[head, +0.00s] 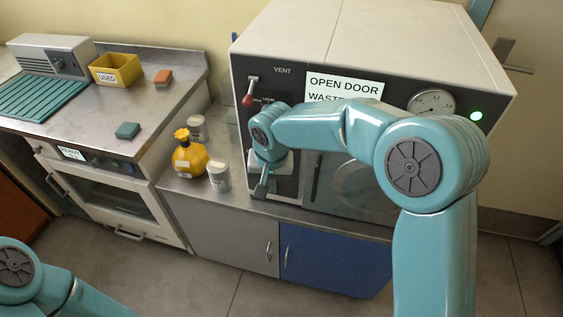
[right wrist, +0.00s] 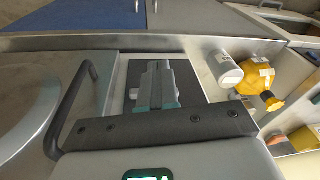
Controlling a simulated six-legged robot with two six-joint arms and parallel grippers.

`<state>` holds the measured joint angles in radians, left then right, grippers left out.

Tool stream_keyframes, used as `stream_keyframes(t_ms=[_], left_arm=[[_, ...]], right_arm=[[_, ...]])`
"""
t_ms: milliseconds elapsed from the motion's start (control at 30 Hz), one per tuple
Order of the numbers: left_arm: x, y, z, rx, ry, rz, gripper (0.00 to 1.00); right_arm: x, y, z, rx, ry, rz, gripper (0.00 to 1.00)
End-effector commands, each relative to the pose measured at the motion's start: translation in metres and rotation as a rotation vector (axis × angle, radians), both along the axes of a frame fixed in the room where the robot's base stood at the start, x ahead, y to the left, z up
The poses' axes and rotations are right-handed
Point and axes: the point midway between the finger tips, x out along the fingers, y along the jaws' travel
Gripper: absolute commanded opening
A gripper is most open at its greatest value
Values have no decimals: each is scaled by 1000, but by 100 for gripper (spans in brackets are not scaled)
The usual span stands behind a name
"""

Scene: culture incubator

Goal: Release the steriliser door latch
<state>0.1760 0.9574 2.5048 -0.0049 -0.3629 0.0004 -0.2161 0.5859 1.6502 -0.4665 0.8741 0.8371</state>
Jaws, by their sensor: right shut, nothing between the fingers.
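The steriliser (head: 470,70) is a big pale box with a dark front, standing on the bench. A sign (head: 343,88) on it reads "OPEN DOOR" with a partly covered second line. Its round door (head: 362,190) is largely behind my right arm; a dark upright handle (head: 316,178) shows at its left edge, and also in the right wrist view (right wrist: 70,108). My right gripper (head: 261,188) points down, shut and empty, in front of a pale panel (head: 287,182) left of the door. In the right wrist view its closed fingers (right wrist: 155,82) cover part of that panel. I cannot make out the latch behind them.
A red-tipped lever (head: 249,98) sits under "VENT", with a gauge (head: 432,103) and a lit green lamp (head: 477,115) at right. A yellow bottle (head: 189,160) and a white jar (head: 219,177) stand close left of my right gripper.

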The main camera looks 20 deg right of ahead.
Motion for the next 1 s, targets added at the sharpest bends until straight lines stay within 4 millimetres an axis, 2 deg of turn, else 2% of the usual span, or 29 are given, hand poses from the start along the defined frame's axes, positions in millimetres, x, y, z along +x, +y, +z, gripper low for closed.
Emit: stream_keyframes(t_ms=[33, 100, 200, 333, 467, 767, 867, 1000], left_arm=[[0, 0, 5, 0, 0, 0, 43], [0, 0, 6, 0, 0, 0, 43], [0, 0, 8, 0, 0, 0, 43], [0, 0, 9, 0, 0, 0, 43], [0, 0, 9, 0, 0, 0, 43], [0, 0, 9, 0, 0, 0, 43], [0, 0, 9, 0, 0, 0, 43], [0, 0, 11, 0, 0, 0, 43]], right_arm=[[9, -4, 38, -32, -33, -46, 0], [13, -12, 75, -73, -60, -117, 0], [14, -21, 111, -108, -85, -193, 0], [13, -27, 133, -129, -102, -245, 0], [12, -28, 137, -135, -103, -257, 0], [13, -29, 132, -133, -101, -256, 0], [15, -31, 122, -135, -98, -255, 0], [21, -35, 96, -136, -96, -255, 0]])
